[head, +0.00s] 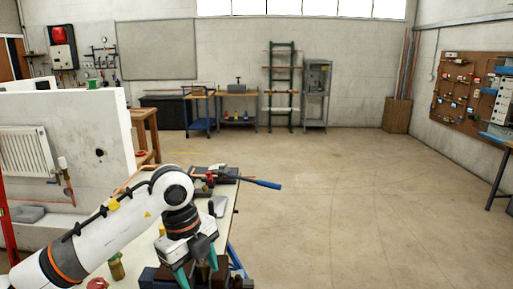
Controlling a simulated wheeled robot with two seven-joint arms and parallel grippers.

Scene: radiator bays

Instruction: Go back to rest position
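My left arm comes in from the lower left over a workbench (228,208). My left gripper (198,270) points down at the bench's near end. Its two teal fingers are spread apart and I see nothing held between them; the tip of the left finger is near the picture's lower edge. Dark blocky hardware (158,277) lies behind and around the fingers, partly hidden by the gripper. My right arm and gripper are not in view.
A blue-handled tool (264,184) sticks out past the bench's right edge. A white wall panel with a radiator (26,153) stands at the left. A pegboard (467,95) hangs on the right wall. The floor (330,200) at the middle and right is clear.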

